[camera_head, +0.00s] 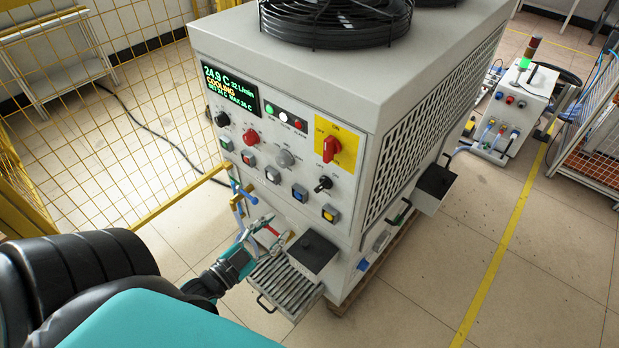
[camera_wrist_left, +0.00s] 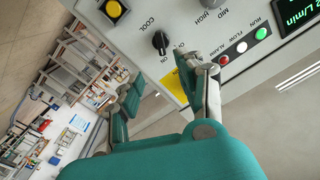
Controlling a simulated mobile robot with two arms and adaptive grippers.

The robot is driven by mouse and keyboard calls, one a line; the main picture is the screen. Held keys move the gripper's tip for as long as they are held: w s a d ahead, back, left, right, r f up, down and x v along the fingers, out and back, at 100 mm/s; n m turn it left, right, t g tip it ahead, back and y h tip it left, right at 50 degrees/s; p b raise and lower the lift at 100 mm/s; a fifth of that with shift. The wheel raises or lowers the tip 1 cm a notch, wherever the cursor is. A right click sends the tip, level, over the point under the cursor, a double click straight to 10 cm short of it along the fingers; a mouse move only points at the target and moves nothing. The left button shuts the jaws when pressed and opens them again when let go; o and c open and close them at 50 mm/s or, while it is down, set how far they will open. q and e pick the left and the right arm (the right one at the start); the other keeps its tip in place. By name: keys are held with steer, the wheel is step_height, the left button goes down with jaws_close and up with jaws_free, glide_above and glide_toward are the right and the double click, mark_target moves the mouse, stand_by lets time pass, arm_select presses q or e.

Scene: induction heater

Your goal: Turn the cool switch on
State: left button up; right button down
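The black rotary knob (camera_head: 323,184) sits on the heater's front panel, below a red rotary switch (camera_head: 331,150) on a yellow plate. In the left wrist view the knob (camera_wrist_left: 161,42) has the label COOL printed between it and a yellow push button (camera_wrist_left: 113,9). Its handle is tilted in the head view; which position it marks I cannot tell. My left gripper (camera_head: 268,235) is in front of the panel, low and left of the knob in the head view. Its fingers (camera_wrist_left: 160,75) are apart and empty, clear of the knob. My right gripper is not in view.
The display (camera_head: 230,90) reads 24.9 C and COOLING. A green lamp (camera_head: 270,109) is beside white and red ones. Several other knobs and buttons crowd the panel. An open grey drawer (camera_head: 285,285) and a dark box (camera_head: 312,250) jut out below. A yellow mesh fence (camera_head: 140,100) stands left.

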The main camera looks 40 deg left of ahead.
arm_select(q)
steer(key=p, duration=0.2)
glide_toward(318, 190)
steer(key=shift+m, duration=0.4)
steer(key=w, duration=1)
steer(key=shift+d, duration=0.4)
steer(key=shift+s, duration=0.1)
steer(key=shift+c, duration=0.3)
jaws_close()
